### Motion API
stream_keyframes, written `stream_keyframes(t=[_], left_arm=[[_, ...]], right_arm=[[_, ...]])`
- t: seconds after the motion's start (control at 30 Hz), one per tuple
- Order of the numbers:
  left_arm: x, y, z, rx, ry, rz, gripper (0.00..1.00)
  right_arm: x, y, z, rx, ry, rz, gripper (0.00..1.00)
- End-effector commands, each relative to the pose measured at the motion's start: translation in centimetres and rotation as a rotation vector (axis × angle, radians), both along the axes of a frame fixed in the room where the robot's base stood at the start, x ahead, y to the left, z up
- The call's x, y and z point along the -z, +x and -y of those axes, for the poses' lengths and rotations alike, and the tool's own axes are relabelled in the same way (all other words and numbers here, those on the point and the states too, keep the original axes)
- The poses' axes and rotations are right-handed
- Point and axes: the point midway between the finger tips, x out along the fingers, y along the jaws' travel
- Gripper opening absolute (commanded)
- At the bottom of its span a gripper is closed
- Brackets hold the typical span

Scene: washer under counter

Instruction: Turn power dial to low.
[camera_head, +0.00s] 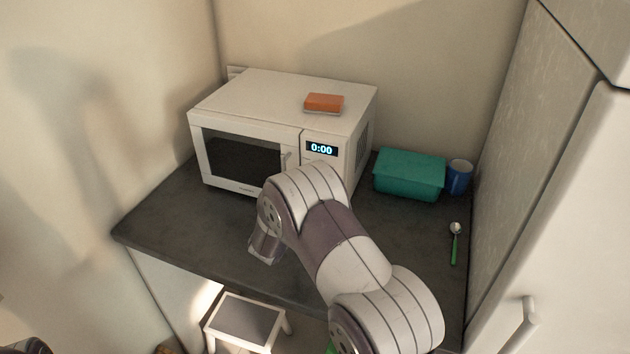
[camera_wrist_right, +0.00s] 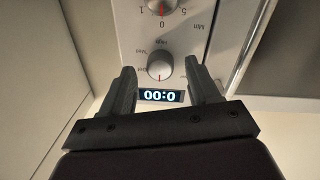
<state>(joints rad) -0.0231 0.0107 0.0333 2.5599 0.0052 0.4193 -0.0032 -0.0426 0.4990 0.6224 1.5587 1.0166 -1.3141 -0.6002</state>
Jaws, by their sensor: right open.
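The white microwave (camera_head: 250,115) stands on the dark counter, its blue display reading 0:00. My right arm hides its dials in the head view. In the right wrist view, which is upside down, the silver power dial (camera_wrist_right: 160,67) sits beside the display (camera_wrist_right: 160,96), with small labels around it, one reading High. My right gripper (camera_wrist_right: 160,80) is open, its two dark fingers apart on either side of the dial and display. Whether a finger touches the dial I cannot tell. My left gripper is not in view.
A timer dial (camera_wrist_right: 163,6) with a red pointer is near the power dial. An orange sponge (camera_head: 324,103) lies on the microwave. A teal box (camera_head: 409,174), blue mug (camera_head: 459,177) and green-handled spoon (camera_head: 455,242) are on the counter (camera_head: 180,225). A stool (camera_head: 246,320) stands below.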

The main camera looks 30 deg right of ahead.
Motion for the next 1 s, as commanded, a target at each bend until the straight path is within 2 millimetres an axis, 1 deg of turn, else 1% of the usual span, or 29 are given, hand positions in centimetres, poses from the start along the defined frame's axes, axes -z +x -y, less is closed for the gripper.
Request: stream_keyframes(t=[0.1,0.3,0.43,0.6,1.0], left_arm=[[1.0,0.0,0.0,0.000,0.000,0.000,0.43],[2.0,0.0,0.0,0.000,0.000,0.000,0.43],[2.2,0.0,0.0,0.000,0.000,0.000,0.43],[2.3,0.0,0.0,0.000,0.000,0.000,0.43],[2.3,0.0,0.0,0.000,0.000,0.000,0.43]], right_arm=[[0.3,-1.6,-2.4,-0.005,0.000,0.001,0.61],[0.3,-4.9,-6.7,-0.005,0.000,0.000,0.61],[0.2,-6.3,-8.5,-0.003,0.000,-0.001,0.61],[0.1,-7.0,-9.2,0.000,-0.001,-0.002,0.61],[0.1,-7.0,-9.2,-0.002,0.001,-0.002,0.61]])
